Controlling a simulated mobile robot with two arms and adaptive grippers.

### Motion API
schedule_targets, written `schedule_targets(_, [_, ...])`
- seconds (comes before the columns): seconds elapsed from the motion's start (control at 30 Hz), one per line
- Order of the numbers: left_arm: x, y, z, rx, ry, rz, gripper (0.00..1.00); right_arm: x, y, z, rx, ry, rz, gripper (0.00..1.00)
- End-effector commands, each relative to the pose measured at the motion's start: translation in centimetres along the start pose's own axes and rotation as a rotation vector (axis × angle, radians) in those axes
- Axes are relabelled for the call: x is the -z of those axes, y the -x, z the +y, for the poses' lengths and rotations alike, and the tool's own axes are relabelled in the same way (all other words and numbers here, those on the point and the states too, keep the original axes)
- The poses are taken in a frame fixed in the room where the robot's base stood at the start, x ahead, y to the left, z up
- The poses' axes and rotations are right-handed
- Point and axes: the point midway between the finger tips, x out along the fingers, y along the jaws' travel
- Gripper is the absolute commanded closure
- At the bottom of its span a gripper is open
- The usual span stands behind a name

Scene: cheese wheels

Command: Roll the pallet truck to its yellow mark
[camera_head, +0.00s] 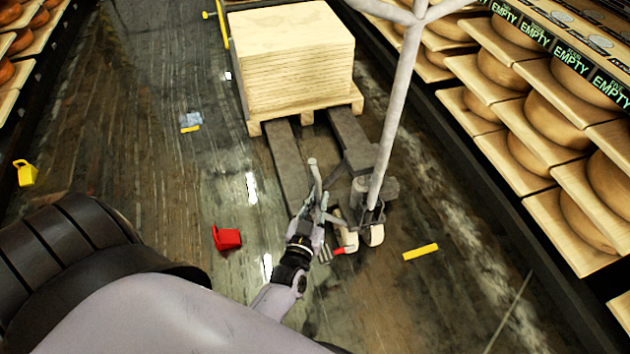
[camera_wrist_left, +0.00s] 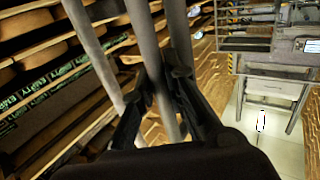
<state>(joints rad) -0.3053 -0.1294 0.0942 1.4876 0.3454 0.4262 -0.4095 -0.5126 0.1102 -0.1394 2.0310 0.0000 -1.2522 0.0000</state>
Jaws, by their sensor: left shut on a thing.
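The pallet truck (camera_head: 292,164) is grey, with its forks under a wooden pallet (camera_head: 307,117) that bears a stack of pale boards (camera_head: 295,60). Its long grey handle (camera_head: 398,100) rises toward the top of the head view. My left gripper (camera_head: 318,200) is low beside the truck's rear end in that view. In the left wrist view, my left gripper (camera_wrist_left: 155,88) is shut on a grey bar (camera_wrist_left: 148,40) of the truck. Yellow strips lie on the floor, one right of the truck's wheels (camera_head: 420,252) and one left of the pallet (camera_head: 190,128). My right gripper is out of view.
Shelves of cheese wheels (camera_head: 535,100) line the right side, and more shelving (camera_head: 22,50) stands at the far left. A red object (camera_head: 227,238) and a yellow one (camera_head: 25,173) are on the floor left of the truck. Most of the wet floor between is clear.

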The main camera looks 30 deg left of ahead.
Motion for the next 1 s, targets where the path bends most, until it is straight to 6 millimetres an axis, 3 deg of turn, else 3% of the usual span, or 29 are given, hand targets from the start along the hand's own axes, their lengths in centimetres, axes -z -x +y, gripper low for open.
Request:
schedule_targets(0.43, [0.61,-0.16,-0.08,0.005,0.000,0.017,1.00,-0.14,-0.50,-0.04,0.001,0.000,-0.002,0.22])
schedule_targets(0.47, [0.61,-0.15,-0.08,0.005,0.000,0.017,0.87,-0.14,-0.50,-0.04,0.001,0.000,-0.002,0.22])
schedule_targets(0.73, [0.46,-0.05,-0.11,0.005,-0.001,0.013,0.69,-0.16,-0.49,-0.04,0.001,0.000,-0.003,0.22])
schedule_targets(1.0, [0.38,0.00,-0.12,0.006,-0.001,0.011,0.67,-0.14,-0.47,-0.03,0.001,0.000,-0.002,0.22])
